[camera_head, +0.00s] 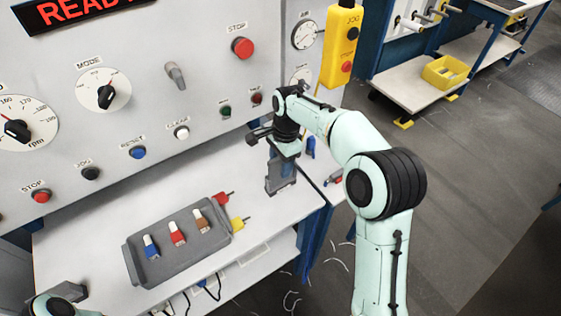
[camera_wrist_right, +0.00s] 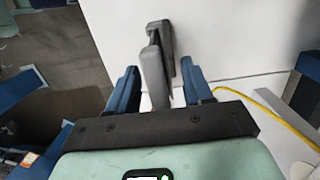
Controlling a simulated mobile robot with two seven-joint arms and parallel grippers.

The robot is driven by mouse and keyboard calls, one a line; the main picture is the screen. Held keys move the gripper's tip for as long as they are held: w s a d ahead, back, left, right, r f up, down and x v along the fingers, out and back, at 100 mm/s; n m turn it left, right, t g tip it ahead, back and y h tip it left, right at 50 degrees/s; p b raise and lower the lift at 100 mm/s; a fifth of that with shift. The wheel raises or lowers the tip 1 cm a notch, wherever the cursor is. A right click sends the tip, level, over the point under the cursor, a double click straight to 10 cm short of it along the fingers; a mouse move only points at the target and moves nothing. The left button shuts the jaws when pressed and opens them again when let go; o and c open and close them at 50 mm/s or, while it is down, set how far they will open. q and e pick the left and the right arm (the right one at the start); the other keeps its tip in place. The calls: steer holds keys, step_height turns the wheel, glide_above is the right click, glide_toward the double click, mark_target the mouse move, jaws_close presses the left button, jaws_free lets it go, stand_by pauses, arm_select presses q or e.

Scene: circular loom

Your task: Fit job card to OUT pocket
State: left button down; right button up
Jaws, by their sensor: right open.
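My right gripper (camera_head: 281,184) points down over the right end of the white worktop, near the machine panel. In the right wrist view its two blue fingers (camera_wrist_right: 160,88) are apart. A grey, upright piece on a dark bracket (camera_wrist_right: 155,72) shows between and beyond the fingers; I cannot tell whether they touch it. I cannot make out a job card or a pocket marked OUT in either view. Part of my left arm's end (camera_head: 62,298) shows at the lower left; its fingers are not clear.
A grey tray (camera_head: 138,262) on the worktop holds blue, red and brown pieces. Red and yellow plugs (camera_head: 237,223) lie at its right end. The panel with knobs and buttons (camera_head: 182,132) rises behind. A yellow pendant (camera_head: 341,50) hangs right of it. A yellow cable (camera_wrist_right: 265,108) runs nearby.

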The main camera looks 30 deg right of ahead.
arm_select(q)
steer(key=w+r+p, duration=0.2)
steer(key=w+r, duration=0.1)
steer(key=shift+r+p, duration=0.35)
arm_select(e)
step_height(320, 180, up, 13)
steer(key=d, duration=0.1)
steer(key=shift+d+r, duration=0.15)
steer(key=shift+d, duration=0.15)
